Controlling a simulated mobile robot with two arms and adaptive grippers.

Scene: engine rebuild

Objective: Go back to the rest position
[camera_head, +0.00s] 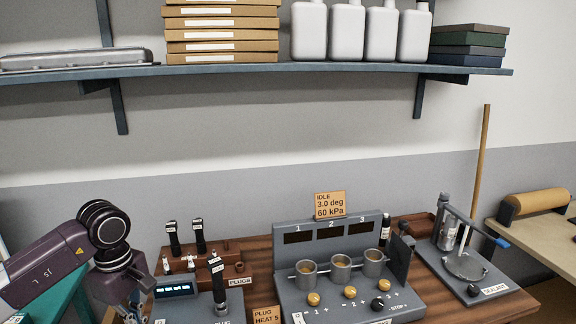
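My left arm comes in from the left, and its gripper (135,306) points down at the lower left, beside the plug heater (182,290) with the lit display. The fingertips are partly cut off by the bottom edge, so I cannot tell how far apart they are or whether they hold anything. My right arm and gripper are not in view.
A grey test stand (330,253) with three metal cups and knobs stands on the brown bench. Left of it is the wooden plug rack (236,257); right is the sealant stand (466,264) with a lever. A loaded shelf (300,69) hangs above.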

